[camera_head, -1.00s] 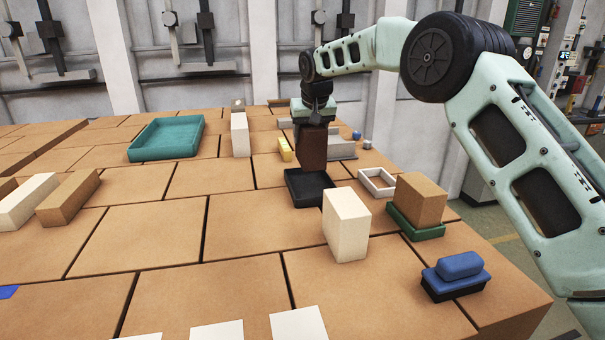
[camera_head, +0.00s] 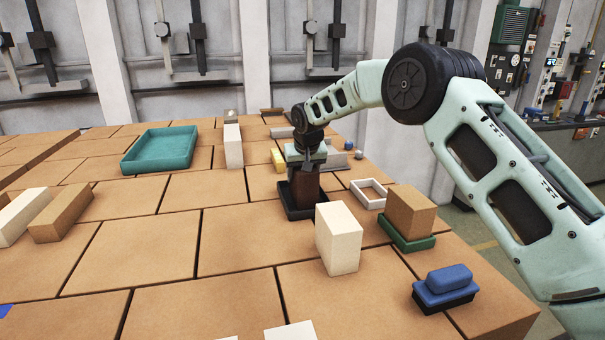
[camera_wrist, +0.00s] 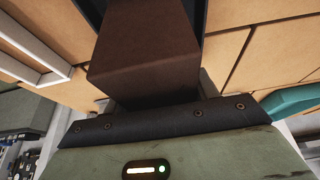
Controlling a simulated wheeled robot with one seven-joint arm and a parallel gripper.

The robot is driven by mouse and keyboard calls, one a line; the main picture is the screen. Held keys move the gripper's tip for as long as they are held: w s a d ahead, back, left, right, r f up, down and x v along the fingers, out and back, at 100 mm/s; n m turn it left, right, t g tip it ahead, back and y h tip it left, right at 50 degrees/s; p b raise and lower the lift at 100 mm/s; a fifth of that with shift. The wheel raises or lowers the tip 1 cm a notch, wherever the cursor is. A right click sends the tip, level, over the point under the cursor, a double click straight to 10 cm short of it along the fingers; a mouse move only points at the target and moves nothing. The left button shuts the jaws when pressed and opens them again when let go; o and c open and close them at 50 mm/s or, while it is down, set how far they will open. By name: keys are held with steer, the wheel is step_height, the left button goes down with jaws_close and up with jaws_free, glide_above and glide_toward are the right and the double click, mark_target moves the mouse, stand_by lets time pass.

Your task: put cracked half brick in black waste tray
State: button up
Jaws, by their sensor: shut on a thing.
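The dark brown half brick (camera_head: 306,190) is upright in my gripper (camera_head: 304,168), which is shut on its top. Its lower end is down inside the black waste tray (camera_head: 292,213), and I cannot tell whether it touches the tray floor. In the wrist view the brick (camera_wrist: 145,45) fills the upper middle, below my gripper's dark edge, with a dark tray wall (camera_wrist: 198,15) beside it. No crack can be made out.
A white frame (camera_head: 369,194) and a cream block (camera_head: 339,240) stand close to the black tray. A tan block (camera_head: 409,212) sits in a green tray (camera_head: 405,241). A blue-handled tool (camera_head: 445,287) lies in front. A teal tray (camera_head: 160,150) is at the back left.

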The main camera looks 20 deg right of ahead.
steer(key=o, duration=1.4)
steer(key=shift+f, duration=0.1)
steer(key=shift+o, duration=0.2)
steer(key=shift+r, duration=0.25)
steer(key=b+v, duration=0.3)
steer(key=v, duration=0.9)
